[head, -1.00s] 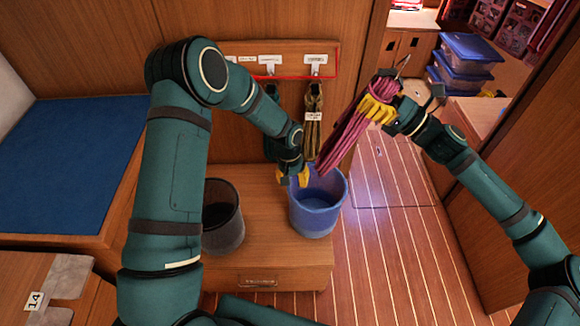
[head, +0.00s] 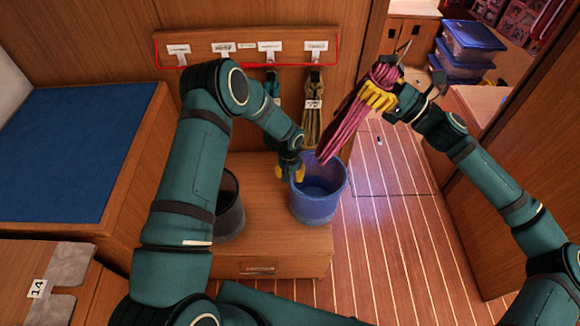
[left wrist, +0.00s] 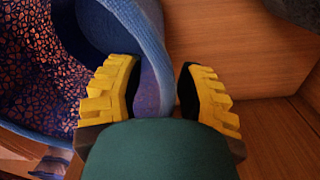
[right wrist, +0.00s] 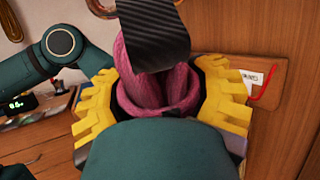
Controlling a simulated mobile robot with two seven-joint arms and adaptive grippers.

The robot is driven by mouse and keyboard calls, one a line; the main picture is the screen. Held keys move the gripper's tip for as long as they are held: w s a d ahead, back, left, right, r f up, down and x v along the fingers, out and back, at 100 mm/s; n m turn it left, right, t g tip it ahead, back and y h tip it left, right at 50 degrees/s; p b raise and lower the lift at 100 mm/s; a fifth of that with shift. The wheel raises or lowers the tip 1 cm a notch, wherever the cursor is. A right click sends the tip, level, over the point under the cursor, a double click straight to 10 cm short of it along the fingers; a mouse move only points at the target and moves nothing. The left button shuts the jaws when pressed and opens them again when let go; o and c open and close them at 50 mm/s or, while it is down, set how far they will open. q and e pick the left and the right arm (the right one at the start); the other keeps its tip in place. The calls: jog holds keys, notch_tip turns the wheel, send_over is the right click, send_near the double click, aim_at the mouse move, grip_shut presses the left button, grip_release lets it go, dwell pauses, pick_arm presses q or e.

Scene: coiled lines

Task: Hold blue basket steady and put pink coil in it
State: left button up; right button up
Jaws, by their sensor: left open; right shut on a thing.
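The blue basket (head: 320,208) stands upright on the wooden bench. My left gripper (head: 296,174) is at its left rim with open jaws. In the left wrist view the basket wall (left wrist: 150,50) passes between the open yellow fingers (left wrist: 160,95), with a gap at the right finger. The pink coil (head: 345,128) hangs from my right gripper (head: 378,97), which is shut on its upper part. The coil's lower end is near the basket's far rim; I cannot tell if it touches. The right wrist view shows the coil (right wrist: 160,90) between the yellow fingers.
A dark bin (head: 229,205) stands left of the basket, partly behind my left arm. A hook rail (head: 247,47) with labels holds a tan coil (head: 312,112) and a teal coil (head: 272,85). Open floor (head: 385,230) lies to the right. Blue-lidded boxes (head: 468,50) are at the back.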

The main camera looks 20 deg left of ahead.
pick_arm(q)
jog(key=shift+f, duration=0.9)
grip_shut()
